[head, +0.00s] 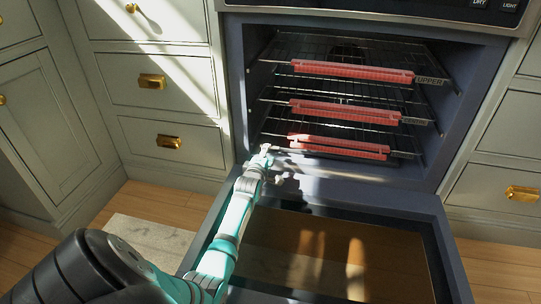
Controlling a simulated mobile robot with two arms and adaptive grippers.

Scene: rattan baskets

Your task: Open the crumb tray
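The oven (237,80) stands with its door (400,210) folded down. Inside are wire racks with red guards along their front edges: an upper guard (350,70), a middle guard (345,111) and a lower guard (338,146). I cannot make out a separate crumb tray; the oven floor under the lowest rack is in shadow. My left gripper (275,163) is over the inner end of the lowered door, at the left of the oven mouth below the lower guard. Its small fingers look spread apart, with nothing seen between them. My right gripper is not in view.
Grey-green drawers with brass pulls flank the oven, such as the left drawer pull (168,141) and the right drawer pull (522,193). The control panel (440,8) is above. The lowered door covers the floor in front. A pale mat (150,240) lies on the wooden floor.

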